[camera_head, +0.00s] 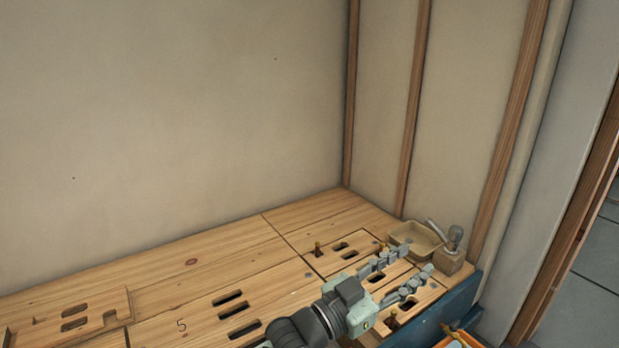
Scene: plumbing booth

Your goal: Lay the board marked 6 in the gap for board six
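My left gripper (417,262) reaches over the right end of the wooden deck, with its two fingers spread apart and nothing seen between them. Under and beside it is a slotted board section (335,262) outlined by dark seams, with small brown knobs (317,248) on it. The gripper and arm hide part of it, and I cannot read a 6 there. A board marked 5 (181,325) with several long slots lies to the left. I cannot tell which board is number six or where its gap is. My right gripper is not in view.
A beige tray (418,238) and a wooden block holding a grey round-headed item (452,256) stand at the deck's right corner. A blue edge (440,318) bounds the front right. A cut-out wooden piece (75,320) lies at left. Walls close the back.

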